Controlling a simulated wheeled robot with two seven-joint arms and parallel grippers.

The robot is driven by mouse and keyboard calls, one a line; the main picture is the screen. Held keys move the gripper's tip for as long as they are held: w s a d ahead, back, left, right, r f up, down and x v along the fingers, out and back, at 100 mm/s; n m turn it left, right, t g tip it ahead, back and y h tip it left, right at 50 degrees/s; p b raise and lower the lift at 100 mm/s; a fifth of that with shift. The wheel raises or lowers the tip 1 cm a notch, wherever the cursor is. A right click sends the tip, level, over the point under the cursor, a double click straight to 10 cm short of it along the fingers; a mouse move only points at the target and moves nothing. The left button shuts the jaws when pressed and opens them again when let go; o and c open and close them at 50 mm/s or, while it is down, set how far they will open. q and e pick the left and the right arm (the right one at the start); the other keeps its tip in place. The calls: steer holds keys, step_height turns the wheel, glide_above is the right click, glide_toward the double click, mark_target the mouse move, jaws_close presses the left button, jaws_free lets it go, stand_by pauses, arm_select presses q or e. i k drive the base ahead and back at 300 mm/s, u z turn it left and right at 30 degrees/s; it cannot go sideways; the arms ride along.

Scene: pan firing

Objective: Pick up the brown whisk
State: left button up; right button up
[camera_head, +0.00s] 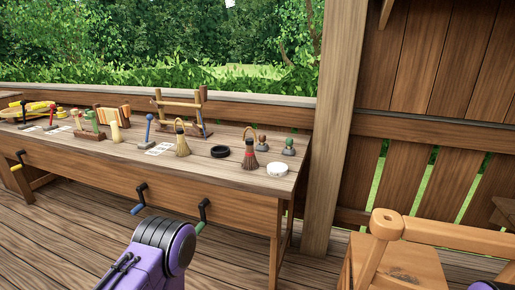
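Two small broom-like whisks with curved handles stand on the wooden bench (110,150) in the head view. One whisk (182,148) is tan-brown and stands near the middle of the bench. The other whisk (249,160) is darker reddish brown with a red band and stands further right. I cannot tell for sure which one is the brown whisk. Neither whisk is touched by an arm. Part of my purple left arm shows at the bottom centre, and a bit of my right arm at the bottom right corner. Neither gripper is in view.
Near the whisks lie a black ring (220,151) and a white round container (277,169). Two small knobbed stamps (288,147) stand behind. A wooden rack (180,103) and several tools fill the left. Crank handles (202,212) stick out in front. A wooden chair (400,262) stands right.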

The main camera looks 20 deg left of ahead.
mark_target(249, 162)
steer(key=u, duration=1.4)
steer(key=i, duration=1.65)
steer(key=z, duration=0.7)
